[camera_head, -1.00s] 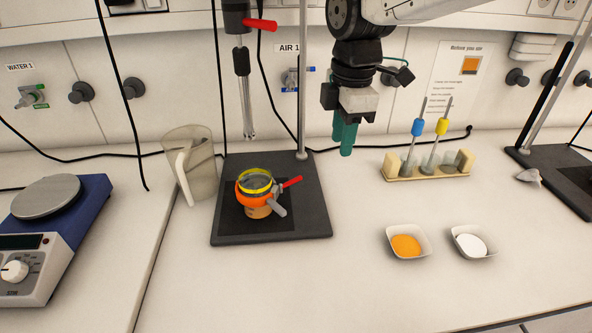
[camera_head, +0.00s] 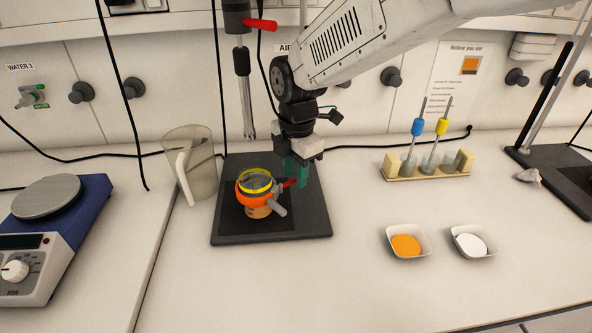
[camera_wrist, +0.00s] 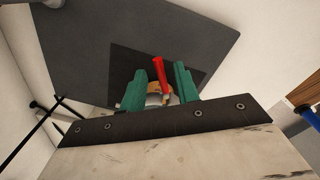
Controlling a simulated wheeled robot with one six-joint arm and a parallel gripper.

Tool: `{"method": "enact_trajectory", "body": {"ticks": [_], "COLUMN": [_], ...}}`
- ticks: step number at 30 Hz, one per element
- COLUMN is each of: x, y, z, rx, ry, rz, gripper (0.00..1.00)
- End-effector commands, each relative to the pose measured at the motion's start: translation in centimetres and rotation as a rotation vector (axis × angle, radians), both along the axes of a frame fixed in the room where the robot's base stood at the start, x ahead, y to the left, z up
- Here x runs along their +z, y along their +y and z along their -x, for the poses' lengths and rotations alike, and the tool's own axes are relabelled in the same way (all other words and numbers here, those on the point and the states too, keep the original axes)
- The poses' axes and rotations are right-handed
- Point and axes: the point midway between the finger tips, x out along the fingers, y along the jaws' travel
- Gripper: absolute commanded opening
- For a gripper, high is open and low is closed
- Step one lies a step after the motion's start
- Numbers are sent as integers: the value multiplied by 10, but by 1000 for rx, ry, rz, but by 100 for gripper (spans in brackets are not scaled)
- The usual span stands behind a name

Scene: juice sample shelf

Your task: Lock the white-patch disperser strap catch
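The disperser's vessel (camera_head: 256,183) stands on the dark base plate of the stand (camera_head: 300,228). An orange strap (camera_head: 243,196) with a yellow ring above it goes around it. The strap has a red catch lever (camera_head: 289,183) and a grey piece (camera_head: 278,208) on its right side. My gripper (camera_head: 298,175) is just right of the vessel, by the red lever. In the wrist view, its green fingers (camera_wrist: 160,90) are apart, and the red lever (camera_wrist: 159,72) shows in the gap between them. Contact cannot be told. I see no clear white patch.
The disperser shaft (camera_head: 246,105) hangs above the vessel. A jug (camera_head: 203,175) stands close on the left, the stand's rod behind. A rack (camera_head: 430,172) with blue and yellow tools and two small dishes (camera_head: 408,250) are to the right. The front bench is clear.

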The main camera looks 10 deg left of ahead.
Motion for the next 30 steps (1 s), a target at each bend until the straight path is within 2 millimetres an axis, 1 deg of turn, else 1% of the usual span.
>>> {"method": "enact_trajectory", "body": {"ticks": [6, 8, 9, 10, 17, 22, 26, 30], "x": [0, 0, 0, 0, 0, 0, 0, -1], "y": [0, 0, 0, 0, 1, 2, 4, 7], "z": [0, 0, 0, 0, 0, -1, -3, -5], "rx": [0, 0, 0, 0, 4, 38, 99, 199], "ry": [0, 0, 0, 0, -1, 0, 1, 2], "rz": [0, 0, 0, 0, -1, -1, -2, -1], "gripper": [31, 15, 4, 0, 0, 0, 0, 0]}}
